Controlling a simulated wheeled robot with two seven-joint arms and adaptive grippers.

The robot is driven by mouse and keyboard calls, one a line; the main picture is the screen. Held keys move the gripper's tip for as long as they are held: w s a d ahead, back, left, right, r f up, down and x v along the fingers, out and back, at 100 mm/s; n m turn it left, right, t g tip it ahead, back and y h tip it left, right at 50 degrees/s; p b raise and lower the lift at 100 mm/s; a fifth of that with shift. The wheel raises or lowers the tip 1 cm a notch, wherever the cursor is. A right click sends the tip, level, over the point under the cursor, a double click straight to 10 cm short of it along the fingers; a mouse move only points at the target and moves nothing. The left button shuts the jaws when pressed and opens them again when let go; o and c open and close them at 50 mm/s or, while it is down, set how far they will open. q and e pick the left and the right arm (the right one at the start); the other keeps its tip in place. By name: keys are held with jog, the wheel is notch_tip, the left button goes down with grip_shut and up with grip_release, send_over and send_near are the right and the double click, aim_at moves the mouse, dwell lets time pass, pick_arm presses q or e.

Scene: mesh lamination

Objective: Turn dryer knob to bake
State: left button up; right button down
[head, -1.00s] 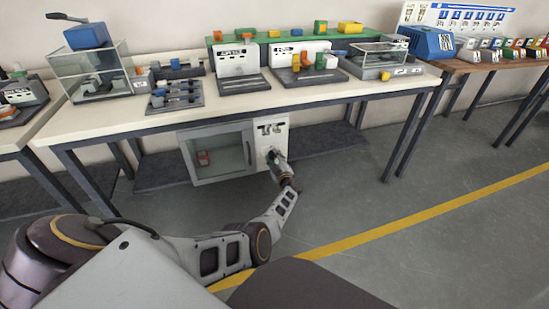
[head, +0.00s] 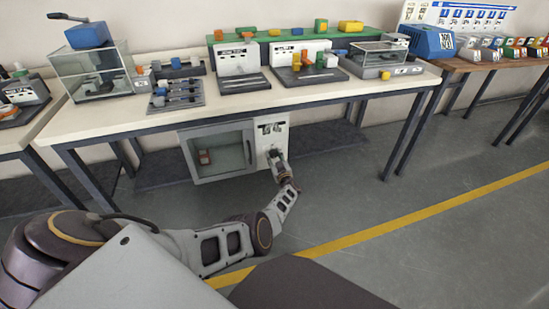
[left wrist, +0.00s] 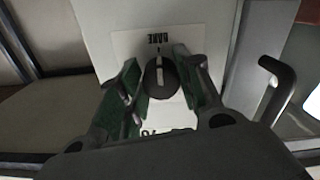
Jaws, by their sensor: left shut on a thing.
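The dryer is a pale cabinet under the bench with a glass door (head: 218,150) and a control panel (head: 272,128) on its right. A round black dryer knob (left wrist: 160,78) with a white pointer line shows in the left wrist view. The line points up in that picture, toward a label (left wrist: 157,38) that seems to read BAKE. My left gripper (head: 277,160) is at the dryer panel. In the left wrist view its green-padded fingers (left wrist: 161,82) are on either side of the knob, shut on it. In the head view the gripper hides the knob. My right gripper is out of view.
The dryer door is shut, with a small reddish thing (head: 204,157) behind the glass. A dark door handle (left wrist: 275,88) stands close beside the gripper. The bench top (head: 120,120) above holds several fixtures. The floor (head: 350,190) right of the dryer is clear.

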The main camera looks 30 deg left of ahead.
pick_arm(q)
jog(key=shift+f, duration=0.1)
jog(key=o, duration=0.8)
jog(key=shift+c, duration=0.2)
jog(key=shift+o, duration=1.3)
jog(key=shift+n, duration=0.4)
